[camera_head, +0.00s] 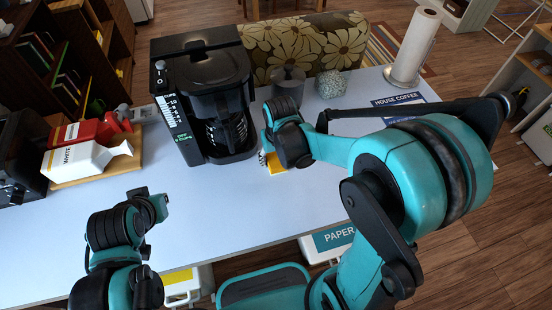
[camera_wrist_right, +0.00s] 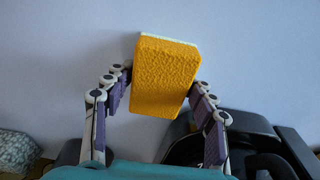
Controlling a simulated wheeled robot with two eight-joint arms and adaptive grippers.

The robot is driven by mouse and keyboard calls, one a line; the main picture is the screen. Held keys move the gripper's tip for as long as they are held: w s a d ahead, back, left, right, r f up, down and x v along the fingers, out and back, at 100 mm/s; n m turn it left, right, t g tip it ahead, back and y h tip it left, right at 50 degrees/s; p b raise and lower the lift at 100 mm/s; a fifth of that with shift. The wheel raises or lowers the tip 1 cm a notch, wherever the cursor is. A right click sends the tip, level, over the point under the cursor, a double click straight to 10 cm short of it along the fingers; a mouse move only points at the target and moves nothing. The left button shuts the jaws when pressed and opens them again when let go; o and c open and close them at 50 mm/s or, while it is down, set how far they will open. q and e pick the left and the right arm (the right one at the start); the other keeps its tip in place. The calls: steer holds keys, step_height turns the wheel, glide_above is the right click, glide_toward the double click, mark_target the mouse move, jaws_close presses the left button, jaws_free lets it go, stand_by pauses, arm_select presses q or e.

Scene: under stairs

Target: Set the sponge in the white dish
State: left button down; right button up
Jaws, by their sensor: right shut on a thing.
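The sponge (camera_wrist_right: 166,72) is a yellow-orange block with a pale layer along its far edge. My right gripper (camera_wrist_right: 158,84) is shut on it, with a finger on each side in the wrist view. In the head view, a yellow piece of the sponge (camera_head: 277,164) shows beside the right gripper (camera_head: 264,157), just right of the coffee maker; my arm hides most of it. My left gripper (camera_head: 158,203) is over the left front of the table; its fingers do not show clearly. I cannot make out a white dish in either view.
A black coffee maker (camera_head: 205,85) stands close left of the right gripper. A grey cup (camera_head: 288,76), a speckled lump (camera_head: 331,84), a paper towel roll (camera_head: 415,45) and a blue sign (camera_head: 398,103) are behind. Cartons (camera_head: 80,160) lie on a board at left. The table's front middle (camera_head: 230,215) is clear.

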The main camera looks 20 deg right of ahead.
steer(key=o, duration=0.9)
steer(key=shift+s+f, duration=0.25)
steer(key=shift+f, duration=0.15)
steer(key=shift+o, duration=0.2)
steer(key=shift+w, duration=0.25)
arm_select(q)
steer(key=shift+w+f, duration=0.2)
arm_select(e)
steer(key=shift+s, duration=0.1)
